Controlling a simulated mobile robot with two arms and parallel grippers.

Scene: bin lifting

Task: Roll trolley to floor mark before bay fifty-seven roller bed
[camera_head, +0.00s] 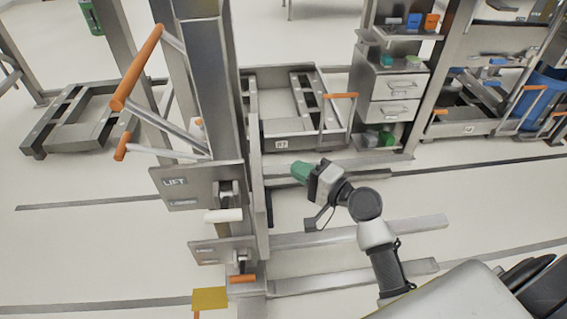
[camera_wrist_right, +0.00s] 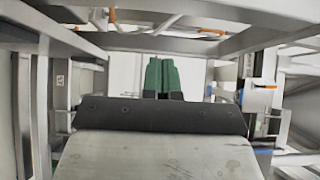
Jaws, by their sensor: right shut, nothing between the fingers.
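The trolley is a tall steel lift with a mast (camera_head: 207,90), orange-gripped push handles (camera_head: 137,68) and a plate marked LIFT (camera_head: 178,187). Its long legs (camera_head: 345,233) reach right along the floor. A roller bed (camera_head: 290,130) stands behind the mast with a small number label; I cannot read the number surely. Dark stripes (camera_head: 95,199) run across the floor; I cannot tell which one is the floor mark. My right gripper (camera_head: 301,171) has green fingertips, shut and empty, right of the mast and above the legs. Its fingers show together in the wrist view (camera_wrist_right: 161,75). My left gripper is out of view.
Another low steel frame (camera_head: 80,125) stands at the left. A drawer cabinet (camera_head: 392,95) with small coloured boxes stands right of the roller bed. More frames and a blue bin (camera_head: 541,95) are at the far right. A yellow patch (camera_head: 210,299) lies by the mast's foot.

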